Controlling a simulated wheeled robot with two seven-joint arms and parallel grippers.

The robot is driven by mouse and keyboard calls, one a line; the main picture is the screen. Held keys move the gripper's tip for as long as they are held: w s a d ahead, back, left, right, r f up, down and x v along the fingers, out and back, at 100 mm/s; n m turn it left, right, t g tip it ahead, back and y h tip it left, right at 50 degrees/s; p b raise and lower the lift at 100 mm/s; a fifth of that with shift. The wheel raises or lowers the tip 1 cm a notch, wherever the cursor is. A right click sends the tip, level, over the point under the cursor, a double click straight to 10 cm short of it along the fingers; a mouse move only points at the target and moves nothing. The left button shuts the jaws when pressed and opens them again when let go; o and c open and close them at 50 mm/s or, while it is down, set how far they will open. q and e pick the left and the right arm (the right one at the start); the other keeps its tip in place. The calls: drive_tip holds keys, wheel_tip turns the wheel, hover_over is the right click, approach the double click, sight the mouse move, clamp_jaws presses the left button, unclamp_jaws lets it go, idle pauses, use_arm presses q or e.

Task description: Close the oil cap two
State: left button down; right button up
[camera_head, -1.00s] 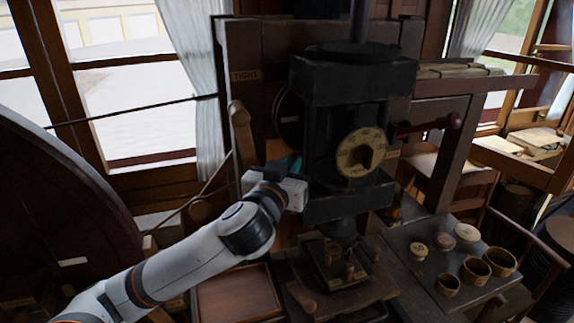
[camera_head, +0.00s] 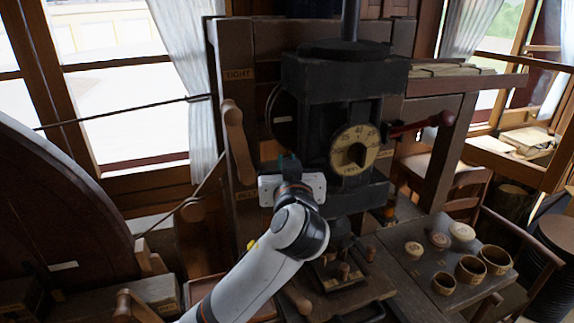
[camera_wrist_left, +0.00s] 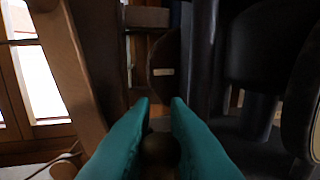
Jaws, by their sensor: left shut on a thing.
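My left gripper (camera_head: 289,162) reaches in at the black machine, just left of its brass dial (camera_head: 354,150). Its teal fingers are mostly hidden behind my wrist in the head view. In the left wrist view the fingers (camera_wrist_left: 160,110) are shut on a small dark brown rounded piece (camera_wrist_left: 160,150). I cannot tell for sure that this piece is oil cap two. No label for oil cap two can be read. My right gripper is not in view.
The black machine (camera_head: 340,85) stands close to the right of my left gripper. A wooden lever (camera_head: 237,140) stands to its left, below the TIGHT label (camera_head: 239,75). Small round lids (camera_head: 413,249) and cups (camera_head: 470,269) sit on the bench at right. A red-handled lever (camera_head: 440,119) sticks out right.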

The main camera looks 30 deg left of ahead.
use_arm(q)
drive_tip(key=shift+r, duration=0.15)
drive_tip(key=c, duration=1.5)
unclamp_jaws()
drive_tip(key=shift+o, duration=0.5)
drive_tip(key=shift+w, duration=0.1)
drive_tip(key=shift+s+d+f, duration=0.2)
drive_tip(key=shift+s+d, duration=0.05)
drive_tip(key=shift+s, duration=0.15)
drive_tip(key=b+v, duration=0.3)
drive_tip(key=v, duration=0.8)
drive_tip(key=shift+b, duration=0.3)
drive_tip(key=shift+r, duration=0.1)
